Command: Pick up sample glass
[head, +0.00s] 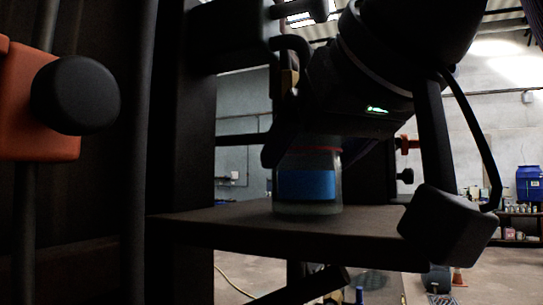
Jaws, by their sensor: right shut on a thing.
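The sample glass (308,186) is a clear jar with blue liquid and a reddish line near its top. It stands upright at the dark shelf (240,222), its base at or very near the shelf top; I cannot tell if there is a small gap. My right gripper (310,148) reaches down from the upper right and is shut on the upper part of the glass. Its dark body, with a small green light, hides the top of the glass. My left gripper is not in view.
Dark uprights rise on the left, with an orange clamp (38,100) and its black knob (76,95) close by. A smaller red clamp (407,145) is behind the gripper. A blue container (529,183) stands on a far rack at the right.

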